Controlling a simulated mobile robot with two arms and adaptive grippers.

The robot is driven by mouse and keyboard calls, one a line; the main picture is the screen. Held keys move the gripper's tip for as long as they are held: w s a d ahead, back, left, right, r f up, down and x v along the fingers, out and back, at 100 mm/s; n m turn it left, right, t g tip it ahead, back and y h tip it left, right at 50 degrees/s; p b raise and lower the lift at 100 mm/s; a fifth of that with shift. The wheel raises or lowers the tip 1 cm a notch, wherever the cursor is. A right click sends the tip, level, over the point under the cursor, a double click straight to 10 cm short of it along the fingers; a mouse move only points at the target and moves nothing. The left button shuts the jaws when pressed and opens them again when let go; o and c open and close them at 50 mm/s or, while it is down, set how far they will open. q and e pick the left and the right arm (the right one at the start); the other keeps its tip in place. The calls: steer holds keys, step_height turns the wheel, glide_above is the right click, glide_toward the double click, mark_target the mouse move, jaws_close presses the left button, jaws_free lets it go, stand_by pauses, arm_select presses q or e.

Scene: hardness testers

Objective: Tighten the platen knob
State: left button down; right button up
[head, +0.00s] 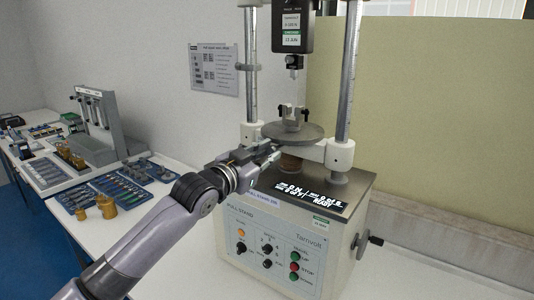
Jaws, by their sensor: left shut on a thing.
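The pull stand tester (290,235) stands on the white bench, with a round grey platen (292,135) between its two upright columns. A small clamp with dark screws (292,113) stands on the platen. A brown cylinder (290,163) shows under the platen. My left gripper (271,152) reaches in from the left at the platen's front left edge, just below the rim. Its fingers are shut on the platen knob, which they mostly hide. My right gripper is not in view.
A black force gauge (292,28) hangs above the platen. The right column (346,75) and a side crank (372,239) are on the tester's right. Brass weights (100,200) and a blue tool tray (150,171) lie on the bench at left.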

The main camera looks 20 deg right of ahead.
arm_select(q)
steer(key=m, duration=0.2)
steer(key=shift+m+p, duration=0.4)
steer(key=shift+f+m+p, duration=0.1)
steer(key=shift+m+p, duration=0.5)
steer(key=shift+m, duration=1.2)
steer(key=c, duration=1.4)
jaws_free()
steer(key=shift+c, duration=0.2)
steer(key=v, duration=1.2)
